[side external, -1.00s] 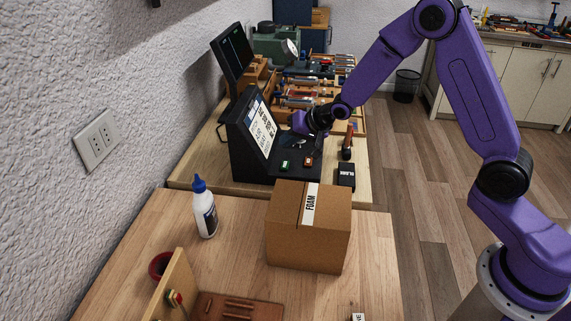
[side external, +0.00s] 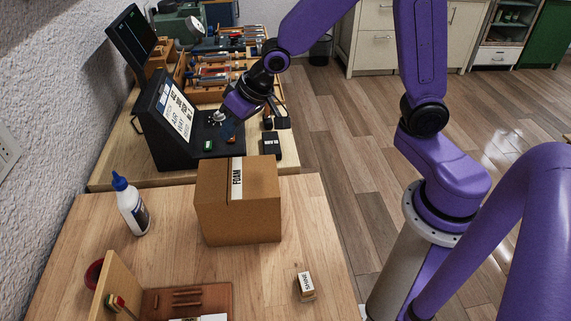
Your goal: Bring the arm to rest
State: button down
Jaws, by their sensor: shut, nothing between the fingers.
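My gripper (side external: 228,129) is at the end of my purple arm, over the black console (side external: 175,125) on the far bench. It is shut, with nothing seen between its fingers. The fingertips point down toward the console's flat front part, close to a small metal lever or knob (side external: 217,117). I cannot tell whether they touch the console. The fingertips are small and dark in this view.
A cardboard box marked FOAM (side external: 240,205), a glue bottle (side external: 131,207) and a small labelled block (side external: 306,285) stand on the near wooden table. A black box (side external: 271,145) sits right of the console. Tool racks (side external: 215,75) stand behind. Open floor lies to the right.

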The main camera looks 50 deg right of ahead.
jog(key=s+d+n+g+h, duration=0.1)
jog(key=s+d+n, duration=0.1)
jog(key=s, duration=0.7)
jog(key=s+d+r+n+g, duration=0.1)
jog(key=s+d+n+g, duration=0.1)
jog(key=s+n, duration=0.3)
jog(key=s+d+r+n+g+h, duration=0.1)
jog(key=s+d+n+g, duration=0.1)
jog(key=s, duration=1.2)
jog(key=shift+d+r+n+h, duration=0.3)
jog(key=shift+d+n, duration=0.5)
jog(key=shift+n, duration=0.2)
